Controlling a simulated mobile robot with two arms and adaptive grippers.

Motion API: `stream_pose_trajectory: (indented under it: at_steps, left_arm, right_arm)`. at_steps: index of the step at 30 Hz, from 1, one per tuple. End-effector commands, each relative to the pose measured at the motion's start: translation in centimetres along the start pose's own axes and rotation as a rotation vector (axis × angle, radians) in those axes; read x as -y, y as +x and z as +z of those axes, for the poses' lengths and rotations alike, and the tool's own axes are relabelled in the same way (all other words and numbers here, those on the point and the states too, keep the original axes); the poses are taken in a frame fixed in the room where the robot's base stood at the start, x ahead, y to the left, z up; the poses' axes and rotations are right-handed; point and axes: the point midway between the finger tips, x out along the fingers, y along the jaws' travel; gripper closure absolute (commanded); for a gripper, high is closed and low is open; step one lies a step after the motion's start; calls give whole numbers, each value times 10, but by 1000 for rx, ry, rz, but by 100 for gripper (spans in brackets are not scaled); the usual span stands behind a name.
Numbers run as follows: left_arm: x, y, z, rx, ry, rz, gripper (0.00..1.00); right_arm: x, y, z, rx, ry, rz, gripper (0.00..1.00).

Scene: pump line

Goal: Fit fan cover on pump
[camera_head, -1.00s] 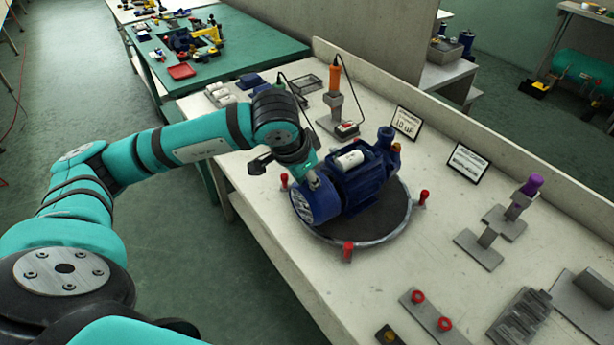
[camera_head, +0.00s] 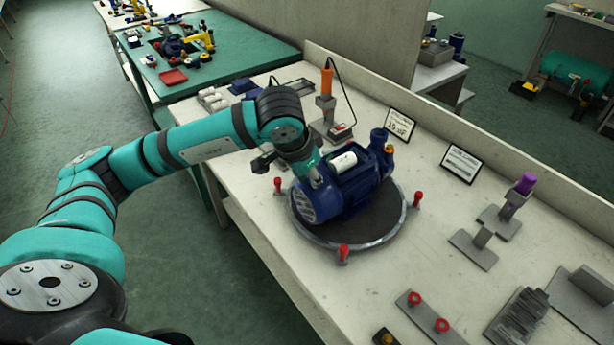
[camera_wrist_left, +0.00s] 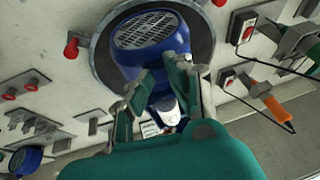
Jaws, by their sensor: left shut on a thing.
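The blue pump (camera_head: 362,190) lies on a round dark turntable (camera_head: 385,215) with a grey rim on the bench. A white cylinder (camera_head: 343,162) sits on top of its body. The blue fan cover (camera_head: 308,203), with a slotted grille, is at the pump's near left end; I cannot tell whether it is fully seated. My left gripper (camera_head: 312,178) reaches down over the cover and is shut on it. In the left wrist view, its fingers (camera_wrist_left: 160,78) straddle the blue cover (camera_wrist_left: 150,50), whose grille faces the top. My right gripper is not in view.
Red-topped posts (camera_head: 343,253) stand around the turntable. An orange-handled tool (camera_head: 327,82) stands behind the pump. Two signs (camera_head: 464,163) stand near the bench's back edge. A purple-topped stand (camera_head: 522,188) and grey fixtures (camera_head: 518,318) are at right. Bare bench lies between.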

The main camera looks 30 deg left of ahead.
Motion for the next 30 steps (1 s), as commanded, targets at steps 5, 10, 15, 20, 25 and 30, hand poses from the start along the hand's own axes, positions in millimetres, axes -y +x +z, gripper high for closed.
stream_pose_trajectory:
  at_steps: [5,10,15,20,25,30]
  left_arm:
    - [0,1,-3,0,0,0,80]
    - [0,1,-3,0,0,0,58]
    - [0,1,-2,0,0,0,57]
    - [0,0,-2,1,0,0,57]
    - [0,-10,-3,-1,1,0,57]
    - [0,-22,-3,0,1,0,57]
  right_arm:
    - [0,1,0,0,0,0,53]
    - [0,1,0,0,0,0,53]
    - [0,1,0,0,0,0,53]
    - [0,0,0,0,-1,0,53]
    - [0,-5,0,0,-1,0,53]
    - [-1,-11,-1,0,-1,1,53]
